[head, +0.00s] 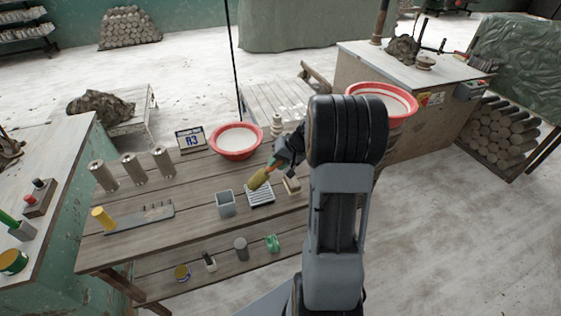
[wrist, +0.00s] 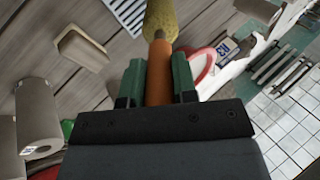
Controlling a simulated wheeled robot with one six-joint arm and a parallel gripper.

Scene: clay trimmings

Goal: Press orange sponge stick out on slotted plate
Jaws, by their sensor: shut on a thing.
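My gripper (head: 279,160) is shut on the orange handle of the sponge stick (head: 259,179). The stick has a yellow sponge head and is tilted, head down toward the left. In the wrist view the orange handle (wrist: 159,70) runs between the two green fingers (wrist: 158,82), with the sponge beyond it. The slotted plate (head: 260,195), white with dark slots, lies on the wooden table just below the sponge in the head view. It also shows in the wrist view (wrist: 127,14). I cannot tell whether the sponge touches the plate.
A grey square cup (head: 225,204) stands left of the plate, and a tan block (head: 292,186) right of it. A red-rimmed bowl (head: 237,141) is behind. Several metal cylinders (head: 133,168) and a rack with a yellow cylinder (head: 140,217) are at the left.

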